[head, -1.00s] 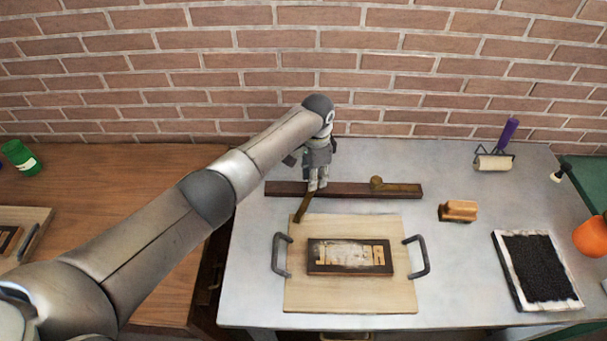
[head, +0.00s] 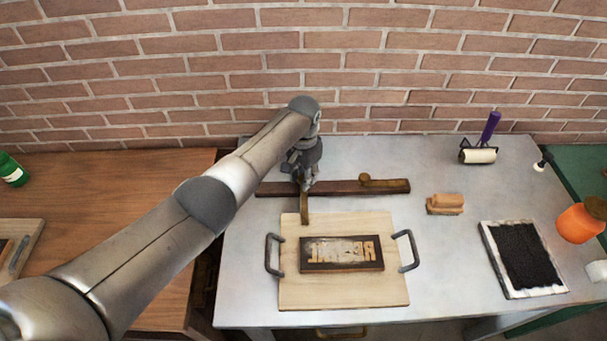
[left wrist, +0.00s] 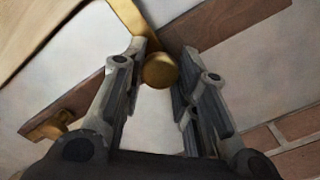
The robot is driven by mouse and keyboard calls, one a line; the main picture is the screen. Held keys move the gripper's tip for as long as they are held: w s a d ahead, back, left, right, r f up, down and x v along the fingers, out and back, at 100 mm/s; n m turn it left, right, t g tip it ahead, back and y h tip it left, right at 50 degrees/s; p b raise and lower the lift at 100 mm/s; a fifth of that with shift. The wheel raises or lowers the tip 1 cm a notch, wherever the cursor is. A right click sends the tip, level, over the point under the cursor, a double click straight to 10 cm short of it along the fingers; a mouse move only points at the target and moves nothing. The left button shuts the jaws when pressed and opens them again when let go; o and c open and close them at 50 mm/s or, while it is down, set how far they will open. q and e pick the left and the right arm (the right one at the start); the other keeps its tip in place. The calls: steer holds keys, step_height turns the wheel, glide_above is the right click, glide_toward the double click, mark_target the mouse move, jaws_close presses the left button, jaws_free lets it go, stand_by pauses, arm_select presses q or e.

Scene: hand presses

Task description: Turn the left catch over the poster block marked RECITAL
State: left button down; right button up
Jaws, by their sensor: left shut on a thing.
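The left catch (head: 304,211) is a brass bar on the left part of a dark wooden rail (head: 336,188). It points toward the front, its end over the back edge of a pale board (head: 290,292). The poster block (head: 341,266), dark with pale mirrored letters, lies on the board; a gap shows between it and the catch end. My left gripper (head: 305,187) comes down on the catch's back end, shut on its round brass knob. In the left wrist view the knob (left wrist: 159,71) sits between the fingers. My right gripper is not in view.
The right catch (head: 378,181) lies along the rail. The board has dark handles (head: 273,254) (head: 407,250) at both sides. To the right are a wooden-handled block (head: 445,204), an ink tray (head: 522,256), a roller (head: 478,155) and an orange jar (head: 578,223). A brick wall stands behind.

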arm_select(q)
steer(key=shift+r, duration=0.1)
steer(key=c, duration=1.1)
jaws_free()
step_height(320, 180, up, 12)
